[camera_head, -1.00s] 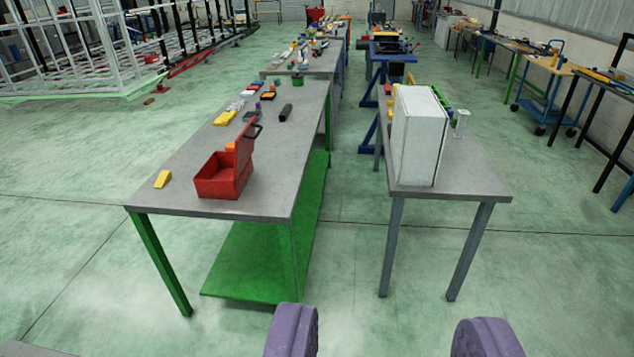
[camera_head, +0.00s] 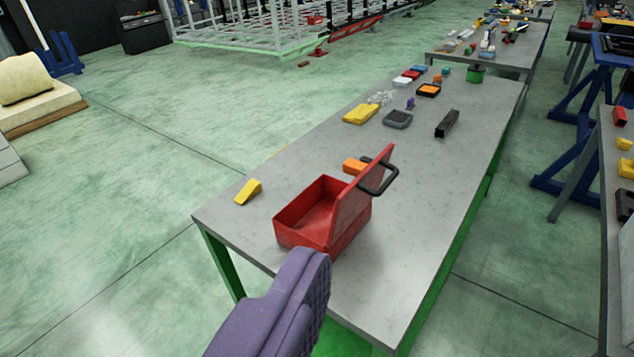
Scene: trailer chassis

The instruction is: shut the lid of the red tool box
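The red tool box (camera_head: 308,226) stands near the close end of the grey-topped table. Its lid (camera_head: 362,192) is open, standing steeply up along the right side of the box, with a black handle (camera_head: 384,178) on its outer side. The inside of the box looks empty. My gripper (camera_head: 290,300) shows one purple finger at the bottom of the view, in front of the box and nearer to me. Its ridged inner face is bare, with clear space beside it. The other finger is out of view. The gripper looks open and holds nothing.
A yellow wedge (camera_head: 249,191) lies left of the box and an orange block (camera_head: 353,166) just behind it. A black block (camera_head: 446,123), a yellow case (camera_head: 360,114) and several small items lie further back. Another table stands at the right edge.

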